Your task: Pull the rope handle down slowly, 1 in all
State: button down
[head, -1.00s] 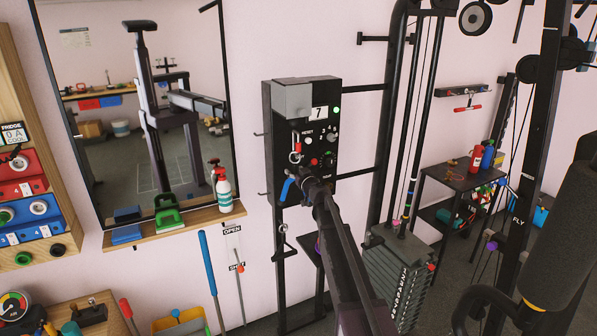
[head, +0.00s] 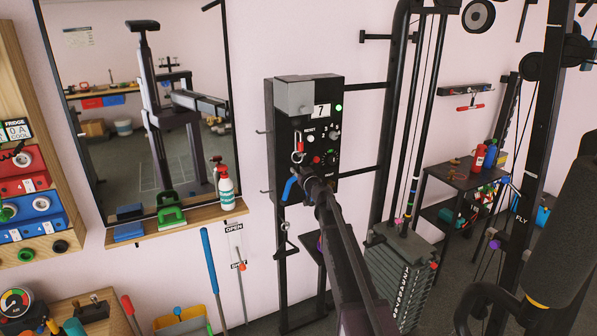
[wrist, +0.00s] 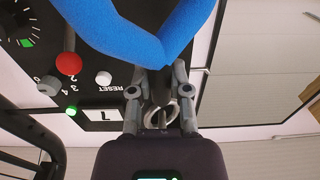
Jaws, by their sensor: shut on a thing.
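A metal ring (wrist: 160,117) shows between the fingers. My arm hides part of the handle and whatever lies behind it.
The black box (head: 293,130) carries a display reading 7, a lit green lamp, knobs and a red-tipped clip. A weight stack (head: 400,275) stands right of my arm. A mirror shelf (head: 185,222) with a spray bottle is at left. Black machine posts stand on the right.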

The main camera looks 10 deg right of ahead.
jog(key=shift+f+b, duration=0.5)
jog(key=shift+f, duration=0.35)
jog(key=shift+s+f, duration=0.1)
jog(key=shift+f+b, duration=1.05)
jog(key=shift+b, duration=0.15)
